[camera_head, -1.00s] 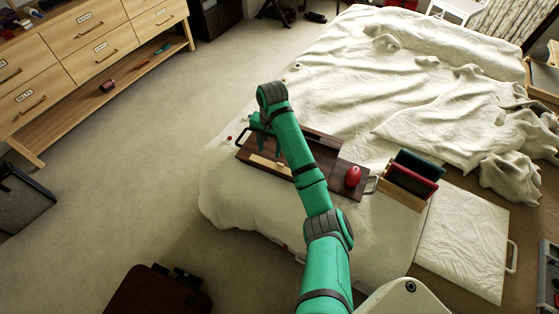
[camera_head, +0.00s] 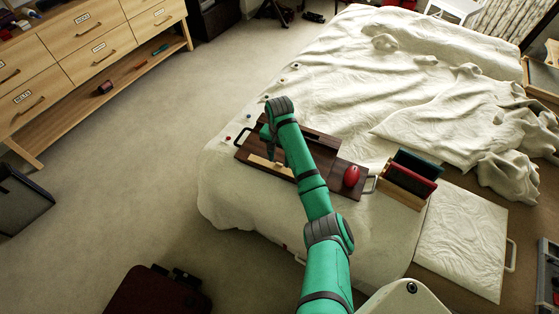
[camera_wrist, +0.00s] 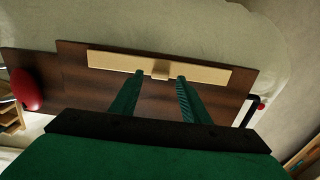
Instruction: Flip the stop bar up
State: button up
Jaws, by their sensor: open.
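The stop bar is a pale wooden strip (camera_wrist: 205,72) with a small tab (camera_wrist: 161,70) at its middle. It lies along one edge of a dark wooden board (camera_wrist: 75,80) in the wrist view. In the head view the bar (camera_head: 262,163) lies on the near side of the board (camera_head: 340,178) on the bed. My gripper (camera_wrist: 160,78) is open, with one green finger on each side of the tab. I cannot tell whether the fingers touch the bar. In the head view my arm hides most of the gripper and part of the board.
A red rounded object (camera_head: 351,176) sits on the board's right end. A wooden rack (camera_head: 401,193) with dark green and red items stands to its right. The board has a handle at each end. Crumpled white bedding (camera_head: 440,90) covers the bed behind.

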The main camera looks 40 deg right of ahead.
jog(key=shift+w+f, duration=0.1)
jog(key=shift+f, duration=0.7)
jog(key=shift+a, duration=0.1)
jog(key=shift+c, duration=0.3)
